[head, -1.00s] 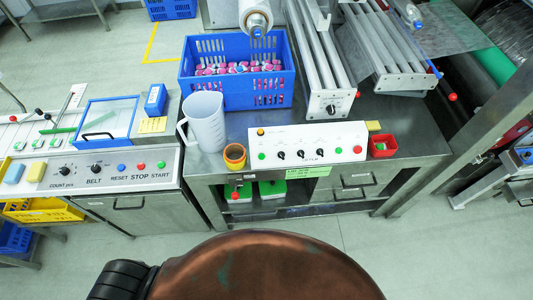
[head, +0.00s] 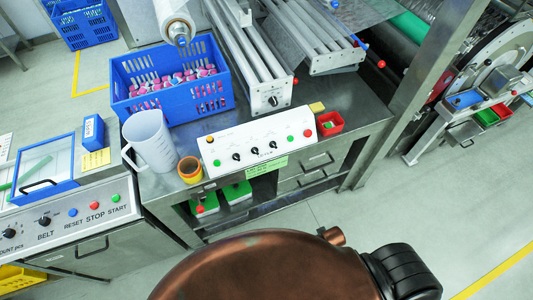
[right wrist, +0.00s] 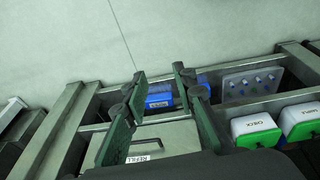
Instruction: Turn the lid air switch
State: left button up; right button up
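A white control panel (head: 258,141) with several black knobs and coloured buttons stands on the steel table in the head view. A further black knob (head: 273,101) sits on the end of the grey roller unit. Labels are too small to read, so I cannot tell which is the lid air switch. My right gripper (right wrist: 160,80) shows only in the right wrist view, its two fingers apart with nothing between them. My left gripper is not in view.
A clear jug (head: 151,140), an orange cup (head: 190,170), a blue crate (head: 170,84) and a red bin (head: 330,124) stand around the panel. A drum machine (head: 490,75) is at right. The right wrist view shows a REFILL lid (right wrist: 150,145) and white-green boxes (right wrist: 255,128).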

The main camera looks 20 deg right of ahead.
jog(key=w+r+t, duration=0.1)
jog(key=w+r, duration=0.2)
jog(key=r, duration=1.4)
jog(key=n+t+y, duration=0.2)
jog(key=n+t, duration=0.7)
jog(key=n, duration=2.4)
send_near(257, 153)
jog(key=a+f, duration=0.1)
jog(key=a, duration=0.1)
jog(key=w+f+n, duration=0.1)
jog(key=w+n, duration=0.1)
jog(key=n, duration=0.1)
jog(key=w+f+n, duration=0.1)
jog(key=w+n, duration=0.2)
jog(key=w+d+f+n+t+y+b, duration=0.1)
jog(key=w+n, duration=0.2)
jog(key=shift+w+n, duration=0.2)
jog(key=shift+n, duration=0.2)
jog(key=shift+c, duration=0.2)
